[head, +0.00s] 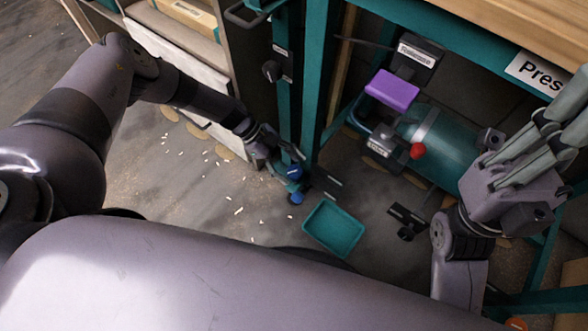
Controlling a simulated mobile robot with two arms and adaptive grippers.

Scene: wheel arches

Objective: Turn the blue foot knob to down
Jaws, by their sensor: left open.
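Two small blue parts show at the foot of the teal post, an upper one (294,172) and a lower one (296,198). I cannot tell which is the foot knob, nor which way it is turned. My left gripper (287,169) reaches down from the left to the post's foot, right beside the upper blue part. It is open, and its fingers are small and partly merge with the teal and blue parts, so contact is unclear. My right gripper (548,137) is at the right, far from the blue parts, with fingertips running toward the picture's edge.
A teal tray (334,228) lies on the floor near the post. A teal tank (437,146), a purple block (392,90) and a red knob (417,151) are under the bench (525,25). A black fitting (407,220) stands right of the tray. White bits litter the floor.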

